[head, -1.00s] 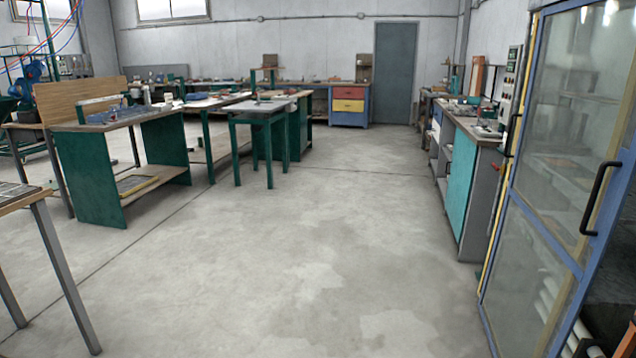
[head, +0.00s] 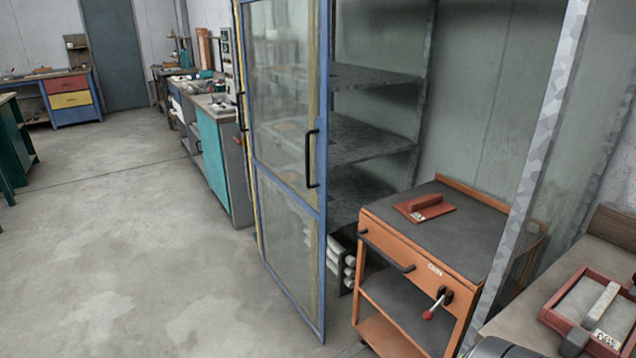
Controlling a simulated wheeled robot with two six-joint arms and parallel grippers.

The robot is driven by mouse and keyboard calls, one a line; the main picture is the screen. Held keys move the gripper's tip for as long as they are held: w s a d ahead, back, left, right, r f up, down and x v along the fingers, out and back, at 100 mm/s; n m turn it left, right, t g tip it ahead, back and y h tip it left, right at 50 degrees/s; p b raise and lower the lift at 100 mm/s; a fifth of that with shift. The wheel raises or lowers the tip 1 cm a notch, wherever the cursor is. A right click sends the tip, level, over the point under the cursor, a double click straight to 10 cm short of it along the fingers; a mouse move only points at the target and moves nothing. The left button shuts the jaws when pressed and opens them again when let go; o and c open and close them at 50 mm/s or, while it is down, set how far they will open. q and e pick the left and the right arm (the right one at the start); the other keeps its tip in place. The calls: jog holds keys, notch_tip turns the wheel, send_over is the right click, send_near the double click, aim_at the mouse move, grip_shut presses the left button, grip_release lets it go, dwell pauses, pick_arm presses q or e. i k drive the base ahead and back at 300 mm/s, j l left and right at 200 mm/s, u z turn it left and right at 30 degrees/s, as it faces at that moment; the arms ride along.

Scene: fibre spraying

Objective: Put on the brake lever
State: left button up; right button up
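An orange cart (head: 400,262) with a dark top stands at the right, in front of the open cabinet. A dark handle bar (head: 387,252) runs along the same side. A red block on a flat plate (head: 424,207) lies on the cart's top. Neither of my grippers is in view.
A blue-framed glass door (head: 290,165) stands open left of the cart. Dark shelves (head: 372,138) are behind it. A bench with a red tray (head: 549,316) is at the right front. Clear concrete floor (head: 150,240) fills the left.

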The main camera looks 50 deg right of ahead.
aim_at(428, 315)
jog(key=k+z, duration=0.15)
jog(key=z, duration=1.8)
